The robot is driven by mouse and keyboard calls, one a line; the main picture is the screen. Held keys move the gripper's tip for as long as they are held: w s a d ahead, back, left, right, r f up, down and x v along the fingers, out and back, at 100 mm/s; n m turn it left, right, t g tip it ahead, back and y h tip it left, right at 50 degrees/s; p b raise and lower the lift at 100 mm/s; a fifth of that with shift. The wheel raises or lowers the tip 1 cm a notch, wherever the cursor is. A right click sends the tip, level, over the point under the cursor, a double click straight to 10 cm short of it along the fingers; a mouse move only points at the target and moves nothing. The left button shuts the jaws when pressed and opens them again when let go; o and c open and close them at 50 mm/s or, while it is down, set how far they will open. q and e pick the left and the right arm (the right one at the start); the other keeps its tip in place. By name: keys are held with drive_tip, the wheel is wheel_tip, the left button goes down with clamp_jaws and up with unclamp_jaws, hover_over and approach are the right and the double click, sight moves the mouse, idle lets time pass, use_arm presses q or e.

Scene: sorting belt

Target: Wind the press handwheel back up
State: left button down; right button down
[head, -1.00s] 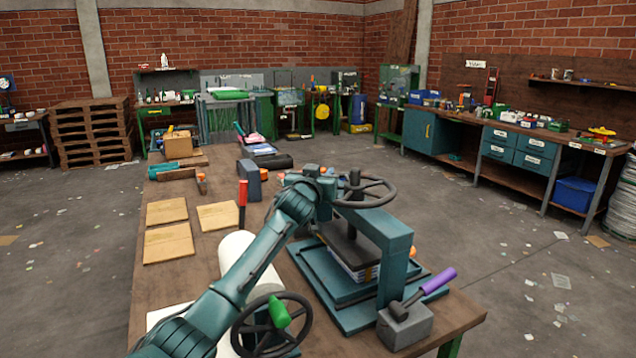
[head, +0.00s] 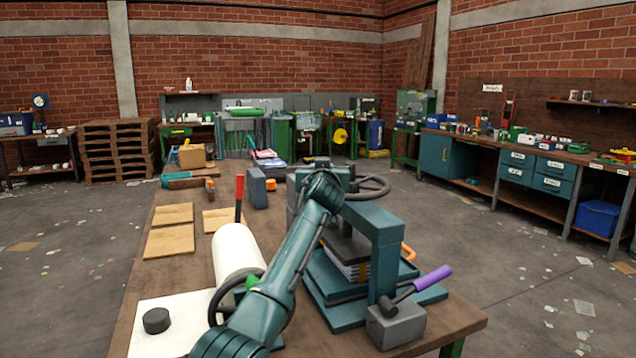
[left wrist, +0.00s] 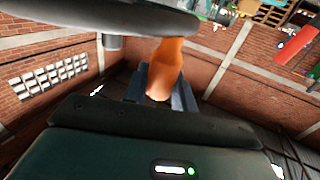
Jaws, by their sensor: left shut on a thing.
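The teal press (head: 374,225) stands on the near right of the workbench, with a stack of sheets (head: 350,255) under its plate. Its dark handwheel (head: 376,190) lies flat on top, partly hidden by my left arm. My left gripper (left wrist: 157,88) is shut on the wheel's orange handle (left wrist: 167,62) in the left wrist view. The dark wheel (left wrist: 110,14) crosses the top of that view. In the head view, my arm hides the fingers and handle. My right gripper is not in view.
A grey block (head: 397,325) with a purple-handled tool (head: 432,279) stands in front of the press. Wooden boards (head: 170,241) lie farther back on the workbench (head: 190,275).

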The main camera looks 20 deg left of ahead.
use_arm(q)
drive_tip(key=shift+d+f+y+b, duration=0.25)
drive_tip(key=shift+d+y+b, duration=0.05)
drive_tip(key=shift+d+b, duration=0.25)
drive_tip(key=shift+s+d+n+b, duration=0.1)
drive_tip(key=shift+d+n+b, duration=0.1)
drive_tip(key=shift+n+b, duration=0.2)
drive_tip(key=shift+s+d+n+g+y+b, duration=0.1)
drive_tip(key=shift+d+n+g+y+b, duration=0.2)
drive_tip(key=shift+y, duration=0.4)
drive_tip(key=shift+s+d+r+n+g+y+b, duration=0.15)
drive_tip(key=shift+d+n+g+y+b, duration=0.5)
drive_tip(key=shift+n+y, duration=0.2)
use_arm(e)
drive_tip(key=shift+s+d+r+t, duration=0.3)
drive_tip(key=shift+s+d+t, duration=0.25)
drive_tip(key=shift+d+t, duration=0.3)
use_arm(q)
drive_tip(key=shift+a, duration=0.1)
drive_tip(key=c, duration=1.2)
unclamp_jaws()
drive_tip(key=shift+r, duration=0.1)
drive_tip(key=shift+o, duration=0.2)
drive_tip(key=shift+s, duration=0.1)
